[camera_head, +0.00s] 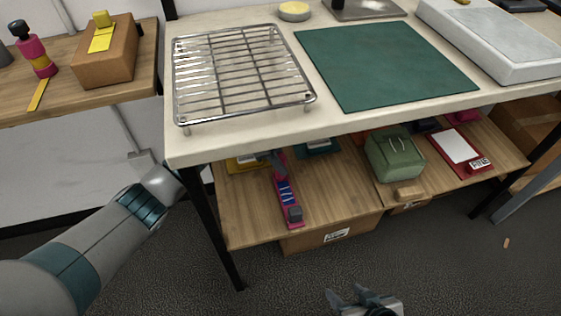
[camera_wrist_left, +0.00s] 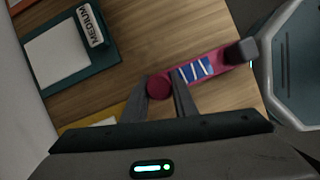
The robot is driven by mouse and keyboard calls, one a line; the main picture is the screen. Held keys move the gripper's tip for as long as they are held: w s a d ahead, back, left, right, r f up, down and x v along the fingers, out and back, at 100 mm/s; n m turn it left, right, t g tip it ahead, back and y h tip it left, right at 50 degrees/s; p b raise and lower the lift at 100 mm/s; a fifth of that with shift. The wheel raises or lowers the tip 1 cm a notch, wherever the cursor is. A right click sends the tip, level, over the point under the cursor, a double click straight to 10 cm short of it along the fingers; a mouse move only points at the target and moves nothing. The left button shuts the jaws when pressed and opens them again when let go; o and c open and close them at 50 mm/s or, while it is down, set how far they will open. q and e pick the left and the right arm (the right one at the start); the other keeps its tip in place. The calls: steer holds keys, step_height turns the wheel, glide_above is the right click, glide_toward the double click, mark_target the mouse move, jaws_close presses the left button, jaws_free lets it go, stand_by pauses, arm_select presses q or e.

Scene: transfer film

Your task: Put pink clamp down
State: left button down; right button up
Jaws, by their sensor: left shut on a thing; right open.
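The pink clamp (camera_head: 284,188) is at the left part of the wooden lower shelf, under the bench top. It has blue-and-white stripes and a dark block at its front end. In the left wrist view the clamp (camera_wrist_left: 212,65) has its round pink end between the fingers of my left gripper (camera_wrist_left: 161,88), which is shut on it. In the head view the left gripper (camera_head: 268,160) is partly hidden by the bench edge. Whether the clamp touches the shelf is unclear. My right gripper (camera_head: 362,300) is open and empty, low at the front above the floor.
The shelf (camera_head: 335,200) has bare wood right of the clamp. A teal pad labelled MEDIUM (camera_wrist_left: 75,55), a yellow item (camera_head: 246,163), a green case (camera_head: 394,155) and a red pad (camera_head: 462,150) share the shelf. The bench edge (camera_head: 370,127) overhangs it; a black leg (camera_head: 216,230) stands left.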

arm_select(q)
steer(key=shift+f, duration=0.1)
steer(key=c, duration=1.4)
jaws_free()
steer(key=shift+c, duration=0.2)
arm_select(e)
steer(key=shift+w+a+r, duration=0.1)
steer(key=shift+w+r, duration=0.05)
steer(key=shift+w, duration=0.05)
arm_select(q)
steer(key=shift+r, duration=0.2)
steer(key=shift+a+r, duration=0.15)
steer(key=shift+r, duration=0.1)
steer(key=a+r, duration=0.4)
steer(key=a, duration=0.9)
steer(key=shift+s+a, duration=0.35)
arm_select(e)
steer(key=shift+s+a+t, duration=0.15)
steer(key=shift+a+t, duration=0.1)
steer(key=shift+t, duration=0.05)
